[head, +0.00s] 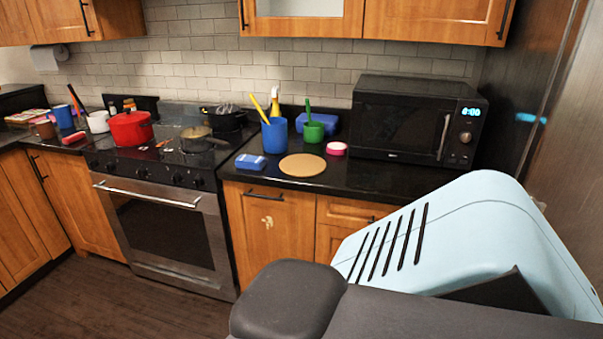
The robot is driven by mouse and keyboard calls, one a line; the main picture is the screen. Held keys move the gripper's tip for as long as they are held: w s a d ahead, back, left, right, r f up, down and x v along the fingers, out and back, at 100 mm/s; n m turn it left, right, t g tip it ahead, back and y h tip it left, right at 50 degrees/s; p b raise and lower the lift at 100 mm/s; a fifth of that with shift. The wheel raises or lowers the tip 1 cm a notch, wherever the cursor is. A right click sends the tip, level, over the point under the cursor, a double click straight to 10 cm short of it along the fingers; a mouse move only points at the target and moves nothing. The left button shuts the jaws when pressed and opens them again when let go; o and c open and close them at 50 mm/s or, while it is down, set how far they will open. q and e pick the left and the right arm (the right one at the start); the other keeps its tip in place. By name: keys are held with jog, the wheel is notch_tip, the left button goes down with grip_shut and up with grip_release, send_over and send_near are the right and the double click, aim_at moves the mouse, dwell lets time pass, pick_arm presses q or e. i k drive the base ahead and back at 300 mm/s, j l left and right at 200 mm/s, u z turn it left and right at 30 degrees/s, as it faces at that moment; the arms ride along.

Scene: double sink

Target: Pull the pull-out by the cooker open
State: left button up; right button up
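The cooker (165,225) stands at the left centre in the head view, with a steel oven door and a bar handle. Directly to its right is a wooden front (262,240) under the black worktop, which looks like the pull-out. It has a dark horizontal handle (263,196) near its top edge and a small pale mark below. The front looks closed, flush with the cabinets. Its lower part is partly hidden behind dark grey parts of my own body. Neither of my grippers is in view.
Another wooden front (345,211) adjoins on the right, largely hidden by my light-blue and grey parts. The worktop above holds a microwave (418,120), a round board (302,165) and blue and green cups. The floor (130,300) before the cooker is clear.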

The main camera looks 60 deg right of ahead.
aim_at(268, 225)
jog(key=z, duration=1.85)
